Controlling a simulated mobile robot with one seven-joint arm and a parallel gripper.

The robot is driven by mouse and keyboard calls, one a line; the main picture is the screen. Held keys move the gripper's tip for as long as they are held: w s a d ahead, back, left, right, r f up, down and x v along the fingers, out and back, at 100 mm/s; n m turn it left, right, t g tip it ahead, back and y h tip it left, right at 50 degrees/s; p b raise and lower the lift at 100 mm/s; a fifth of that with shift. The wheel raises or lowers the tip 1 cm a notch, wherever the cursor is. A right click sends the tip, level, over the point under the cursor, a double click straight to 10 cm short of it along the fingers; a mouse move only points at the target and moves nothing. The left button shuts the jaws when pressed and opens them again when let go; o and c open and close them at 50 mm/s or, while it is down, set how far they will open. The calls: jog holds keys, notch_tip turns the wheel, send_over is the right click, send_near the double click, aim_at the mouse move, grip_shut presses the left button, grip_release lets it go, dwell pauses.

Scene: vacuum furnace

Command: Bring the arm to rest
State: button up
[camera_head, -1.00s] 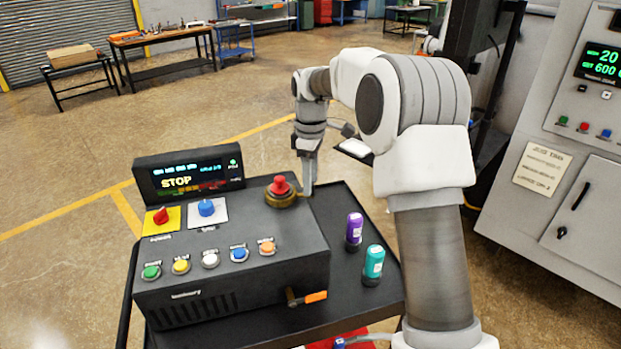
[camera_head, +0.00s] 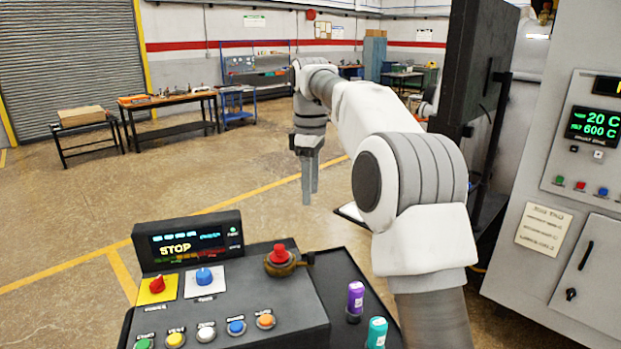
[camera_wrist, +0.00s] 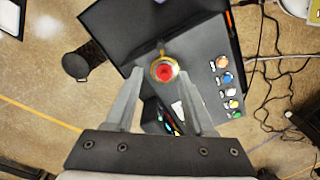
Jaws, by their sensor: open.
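My gripper (camera_head: 310,188) hangs pointing down in the head view, raised clear above and beyond the control box (camera_head: 245,322). Its fingers are apart with nothing between them. In the wrist view my gripper (camera_wrist: 162,100) is open, and the red emergency button (camera_wrist: 165,72) shows below, in line with the gap between the fingers. That red button (camera_head: 279,254) stands on its brass-coloured collar at the box's back right corner, apart from the fingers. The box's display (camera_head: 188,247) reads STOP.
The box stands on a black cart (camera_head: 345,275) with a purple bottle (camera_head: 355,299) and a teal bottle (camera_head: 377,333). A grey furnace cabinet (camera_head: 560,200) stands at right. Workbenches (camera_head: 168,100) are far back. The floor beyond the cart at left is clear.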

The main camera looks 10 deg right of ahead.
jog(key=shift+r, duration=0.75)
jog(key=s+d+r+m+t+b, duration=0.1)
jog(key=s+m+t, duration=0.15)
jog(key=s, duration=0.65)
jog(key=s+d+r+m+t+b, duration=0.15)
jog(key=s+m, duration=0.25)
jog(key=s, duration=0.5)
jog(key=s+d+f+m+t+b, duration=0.1)
jog(key=s+f+m, duration=0.5)
jog(key=s+f, duration=0.7)
jog(key=s+d, duration=0.1)
jog(key=s, duration=0.2)
jog(key=shift+d+m+t+b, duration=0.3)
jog(key=shift+m+b, duration=0.05)
jog(key=shift+b, duration=0.05)
